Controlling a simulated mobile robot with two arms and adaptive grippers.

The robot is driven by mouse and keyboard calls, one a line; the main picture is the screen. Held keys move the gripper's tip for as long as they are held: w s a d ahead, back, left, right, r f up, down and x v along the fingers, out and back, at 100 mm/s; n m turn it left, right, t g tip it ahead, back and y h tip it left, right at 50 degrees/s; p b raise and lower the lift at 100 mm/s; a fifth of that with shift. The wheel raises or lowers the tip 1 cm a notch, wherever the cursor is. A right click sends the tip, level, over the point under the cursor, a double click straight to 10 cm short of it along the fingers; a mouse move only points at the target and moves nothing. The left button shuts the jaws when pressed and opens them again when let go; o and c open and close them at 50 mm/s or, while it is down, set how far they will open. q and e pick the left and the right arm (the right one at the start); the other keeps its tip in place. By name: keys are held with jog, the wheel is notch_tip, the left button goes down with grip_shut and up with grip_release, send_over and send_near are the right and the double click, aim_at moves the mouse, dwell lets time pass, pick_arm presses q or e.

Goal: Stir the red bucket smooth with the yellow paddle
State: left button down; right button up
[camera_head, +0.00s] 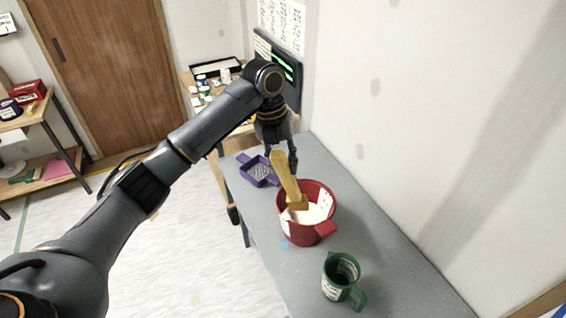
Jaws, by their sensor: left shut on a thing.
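The red bucket (297,235) stands upright on the grey table, with pale paste inside it. The yellow paddle (286,177) leans upright in the bucket's mouth, its broader lower end at the paste. How deep it sits in the paste I cannot tell. My left gripper (282,162) is at the paddle's upper end, above the bucket's far rim, and is shut on the paddle. Part of the fingers' contact is hard to make out. My right gripper is not in the view.
The grey table (385,261) runs along the white wall. A green mug (338,283) stands nearer than the bucket. A purple tray (247,177) lies behind it to the left. A wall screen (287,70) and a cluttered wooden desk are at the back.

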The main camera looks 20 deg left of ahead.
pick_arm(q)
jog(key=shift+r, duration=2.55)
